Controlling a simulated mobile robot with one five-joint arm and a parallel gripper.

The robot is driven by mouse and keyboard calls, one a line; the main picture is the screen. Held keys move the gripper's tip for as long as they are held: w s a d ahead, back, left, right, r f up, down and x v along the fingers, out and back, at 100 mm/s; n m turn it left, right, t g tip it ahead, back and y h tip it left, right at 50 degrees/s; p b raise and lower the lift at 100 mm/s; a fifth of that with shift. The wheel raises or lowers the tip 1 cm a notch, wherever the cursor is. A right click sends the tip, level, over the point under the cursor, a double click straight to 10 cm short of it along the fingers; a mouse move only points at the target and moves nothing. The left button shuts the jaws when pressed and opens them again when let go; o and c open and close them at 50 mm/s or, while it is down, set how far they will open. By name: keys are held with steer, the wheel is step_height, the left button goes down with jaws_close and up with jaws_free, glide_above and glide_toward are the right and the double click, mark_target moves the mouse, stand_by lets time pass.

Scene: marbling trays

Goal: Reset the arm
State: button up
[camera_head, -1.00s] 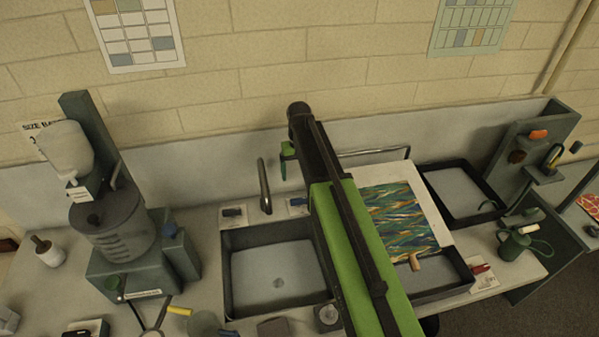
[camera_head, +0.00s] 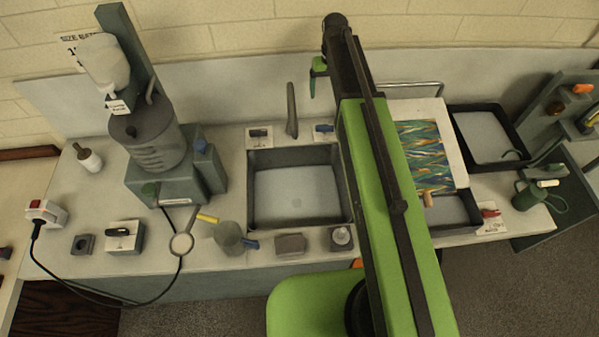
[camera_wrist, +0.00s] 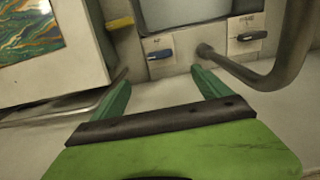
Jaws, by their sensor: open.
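My green arm (camera_head: 385,190) stretches over the bench towards the back wall, between the sink basin and the marbled sheet. My gripper (camera_head: 318,78) is at its far end, above the back of the bench; the arm's end partly hides it. In the wrist view my gripper (camera_wrist: 162,88) shows two green fingers spread apart with nothing between them. The tap (camera_wrist: 260,75) is beside the right finger, and a metal rail (camera_wrist: 75,112) is beside the left one.
A dark-rimmed sink basin (camera_head: 250,190) lies left of my arm. The marbled sheet (camera_head: 425,155) and a dark tray (camera_head: 522,155) lie right of it. A grey machine with a bottle (camera_head: 105,62) stands at left. A jar (camera_head: 230,238) and small items line the front edge.

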steer(key=s+f+b, duration=0.7)
steer(key=f+b, duration=0.3)
steer(key=s+f+b, duration=0.3)
steer(key=s, duration=0.8)
steer(key=shift+s+a, duration=0.3)
steer(key=shift+s, duration=0.1)
steer(key=shift+c, duration=0.5)
